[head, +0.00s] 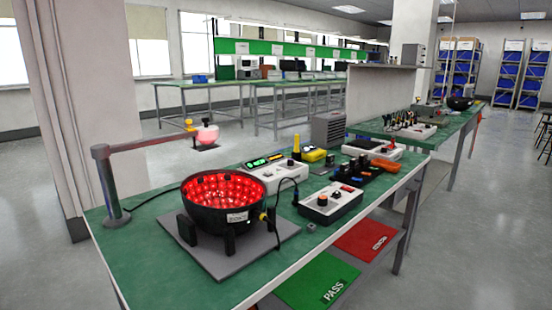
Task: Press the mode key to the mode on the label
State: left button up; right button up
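A black bowl-shaped fixture (187,200), its inside full of lit red lamps, stands on a grey plate on the green bench (150,255). A small white label (237,217) is on its front rim; its text is too small to read. Behind it, a white control box (284,182) has green lit displays (264,161) and a black knob. I cannot tell which control is the mode key. Neither of my grippers is in view.
A grey post (107,185) with a pinkish arm stands at the bench's left end. Black cable runs between fixture and boxes. Dark and yellow items crowd the back right. A green PASS panel (310,280) and red panel (367,240) lie below the front edge. Bare bench shows front left.

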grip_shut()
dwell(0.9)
pick_arm(q)
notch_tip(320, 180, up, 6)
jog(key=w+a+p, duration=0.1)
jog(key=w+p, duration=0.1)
jog(key=p, duration=0.7)
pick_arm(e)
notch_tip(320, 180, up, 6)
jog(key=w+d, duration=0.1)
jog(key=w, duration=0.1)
pick_arm(q)
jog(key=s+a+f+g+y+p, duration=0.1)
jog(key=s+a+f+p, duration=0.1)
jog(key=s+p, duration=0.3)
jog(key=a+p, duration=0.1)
jog(key=p, duration=0.3)
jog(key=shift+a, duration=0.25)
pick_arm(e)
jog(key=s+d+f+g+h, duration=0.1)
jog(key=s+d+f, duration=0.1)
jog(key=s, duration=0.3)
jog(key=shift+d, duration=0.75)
